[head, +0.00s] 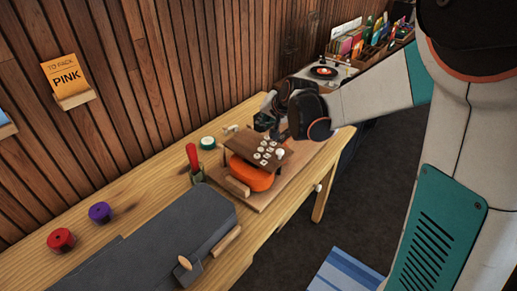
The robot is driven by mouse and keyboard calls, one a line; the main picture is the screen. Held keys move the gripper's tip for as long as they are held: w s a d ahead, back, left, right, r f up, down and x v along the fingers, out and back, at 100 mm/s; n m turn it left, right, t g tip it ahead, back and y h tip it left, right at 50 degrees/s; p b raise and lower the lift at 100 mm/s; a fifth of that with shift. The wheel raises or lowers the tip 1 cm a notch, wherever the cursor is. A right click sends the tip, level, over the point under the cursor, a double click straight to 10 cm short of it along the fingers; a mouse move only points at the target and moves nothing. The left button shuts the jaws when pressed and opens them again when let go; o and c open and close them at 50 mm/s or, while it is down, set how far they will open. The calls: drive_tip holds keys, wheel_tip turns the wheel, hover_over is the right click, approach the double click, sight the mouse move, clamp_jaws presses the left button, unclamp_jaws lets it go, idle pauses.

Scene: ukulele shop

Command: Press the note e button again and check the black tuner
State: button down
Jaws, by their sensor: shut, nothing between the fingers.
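A dark brown board with several pale square buttons (265,152) sits above an orange rounded body (250,174) on a wooden base on the bench. The letters on the buttons are too small to read, so I cannot tell which is note e. My gripper (268,127) is shut and empty, just above and behind the far edge of the button board. I cannot tell whether it touches anything there. I cannot pick out the black tuner; my dark gripper and wrist cover part of that area.
A red-handled tool stands in a holder (195,174) left of the board, near a green-and-white round item (208,143). A grey case (165,243), a purple spool (99,212) and a red spool (61,240) are nearer. A turntable (324,71) stands beyond. A sign (65,76) reads "TO PACK PINK".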

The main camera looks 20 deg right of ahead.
drive_tip(key=shift+f, duration=0.15)
wheel_tip(320, 180, down, 9)
drive_tip(key=b, duration=0.6)
drive_tip(key=shift+r, duration=0.2)
drive_tip(key=shift+f+b, duration=0.1)
drive_tip(key=shift+b, duration=0.25)
idle(0.8)
drive_tip(key=shift+f, duration=0.25)
drive_tip(key=shift+f+b, duration=0.55)
drive_tip(key=shift+b, duration=0.05)
idle(0.7)
drive_tip(key=shift+r, duration=0.1)
drive_tip(key=shift+r+p, duration=0.75)
drive_tip(key=shift+r, duration=0.15)
drive_tip(key=shift+r+p, duration=1.85)
drive_tip(key=shift+r, duration=0.65)
